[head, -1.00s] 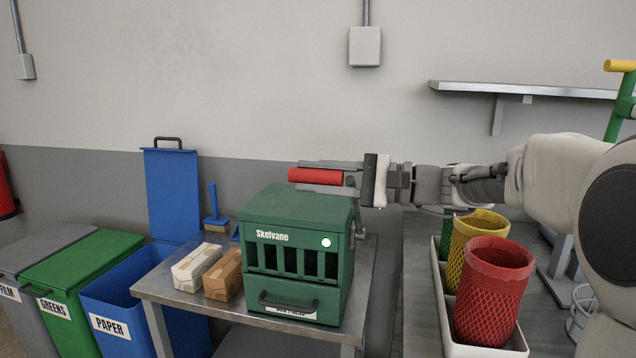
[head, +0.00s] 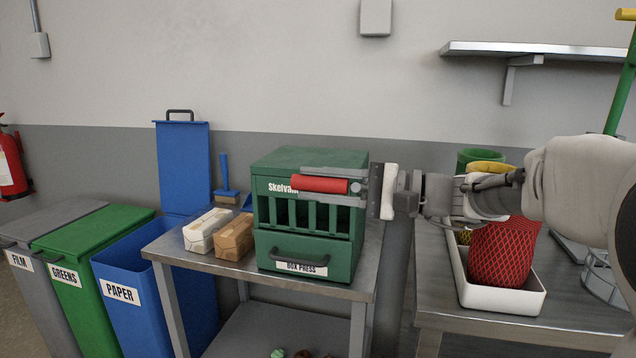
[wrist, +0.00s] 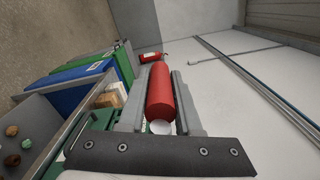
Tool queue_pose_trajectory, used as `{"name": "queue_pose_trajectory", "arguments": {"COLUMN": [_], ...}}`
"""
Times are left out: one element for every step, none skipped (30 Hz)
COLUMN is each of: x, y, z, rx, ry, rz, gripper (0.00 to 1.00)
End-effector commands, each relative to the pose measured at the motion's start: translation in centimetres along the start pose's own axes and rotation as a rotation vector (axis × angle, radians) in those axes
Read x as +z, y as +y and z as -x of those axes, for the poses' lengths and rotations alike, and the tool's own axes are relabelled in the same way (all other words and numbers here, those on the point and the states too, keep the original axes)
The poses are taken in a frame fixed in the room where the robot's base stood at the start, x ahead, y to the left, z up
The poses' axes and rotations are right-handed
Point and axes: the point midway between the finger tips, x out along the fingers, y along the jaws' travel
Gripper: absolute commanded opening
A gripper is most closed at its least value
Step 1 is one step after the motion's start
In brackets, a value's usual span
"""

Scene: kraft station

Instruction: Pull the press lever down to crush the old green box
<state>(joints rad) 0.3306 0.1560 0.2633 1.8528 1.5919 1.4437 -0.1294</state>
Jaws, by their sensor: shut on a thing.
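The green box press (head: 303,265), labelled Skelvane and BOX PRESS, stands on a metal table. My gripper (head: 330,185) is shut on the red grip of the press lever (head: 318,184), level with the upper front of the press. In the wrist view the red grip (wrist: 160,92) lies between my two grey fingers. My gripper and the grip cover part of the name and the upper right of the press front. The slots look dark green inside; I cannot make out the old green box. The lower drawer is shut.
White (head: 206,231) and brown (head: 236,237) parcels lie left of the press on the table (head: 215,268). A blue PAPER bin (head: 150,300) stands open further left.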

Motion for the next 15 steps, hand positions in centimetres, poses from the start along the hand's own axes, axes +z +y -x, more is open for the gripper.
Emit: {"name": "queue_pose_trajectory", "arguments": {"x": [-0.25, -0.26, -0.27, -0.27, -0.28, -0.3, -0.31, -0.32, -0.33, -0.34, -0.34, -0.35, -0.35, -0.35, -0.34], "y": [0.96, 0.99, 1.02, 1.04, 1.04, 1.06, 1.07, 1.08, 1.09, 1.1, 1.1, 1.1, 1.1, 1.09, 1.06], "z": [0.08, 0.09, 0.09, 0.09, 0.1, 0.1, 0.1, 0.1, 0.1, 0.11, 0.11, 0.11, 0.11, 0.11, 0.11], "rx": [0.011, 0.011, 0.012, 0.012, 0.012, 0.012, 0.012, 0.012, 0.012, 0.012, 0.012, 0.012, 0.012, 0.012, 0.011], "ry": [0.001, 0.001, 0.001, 0.001, 0.002, 0.002, 0.002, 0.002, 0.002, 0.002, 0.002, 0.002, 0.002, 0.002, 0.003], "rz": [-0.015, -0.015, -0.016, -0.016, -0.016, -0.017, -0.017, -0.017, -0.017, -0.018, -0.018, -0.018, -0.018, -0.017, -0.017], "gripper": [0.0, 0.0, 0.0, 0.0, 0.0, 0.0, 0.0, 0.0, 0.0, 0.0, 0.0, 0.4, 0.45, 0.51, 0.58]}}
